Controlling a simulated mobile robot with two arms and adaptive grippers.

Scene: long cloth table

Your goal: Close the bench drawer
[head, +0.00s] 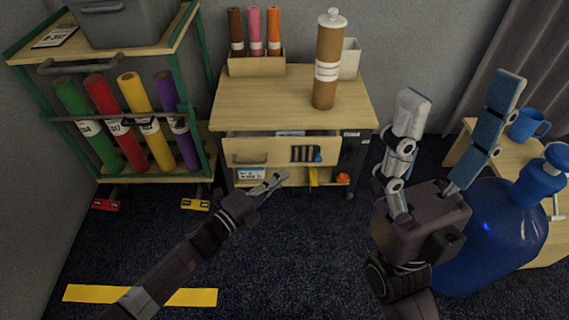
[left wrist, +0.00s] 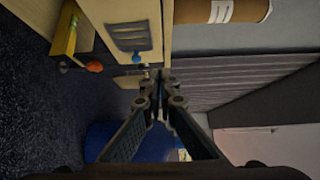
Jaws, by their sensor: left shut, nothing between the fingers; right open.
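The bench (head: 300,95) has a pale wooden top. Its drawer (head: 270,152) has a wooden front with a handle at the left and a dark slotted panel at the right. The front seems to stand out from the bench, with a gap above it, so the drawer looks partly open. My left gripper (head: 278,178) is shut and empty, just in front of the drawer's lower edge; contact cannot be told. In the left wrist view its closed fingers (left wrist: 160,78) are near the drawer front (left wrist: 128,14). My right gripper (head: 460,92) is open and empty, right of the bench.
A brown tube (head: 328,65) and a holder of coloured rolls (head: 257,64) stand on the bench. A green-framed rack (head: 195,90) with coloured rolls is at left. A large blue bottle (head: 510,240) and a blue mug (head: 529,124) are at right.

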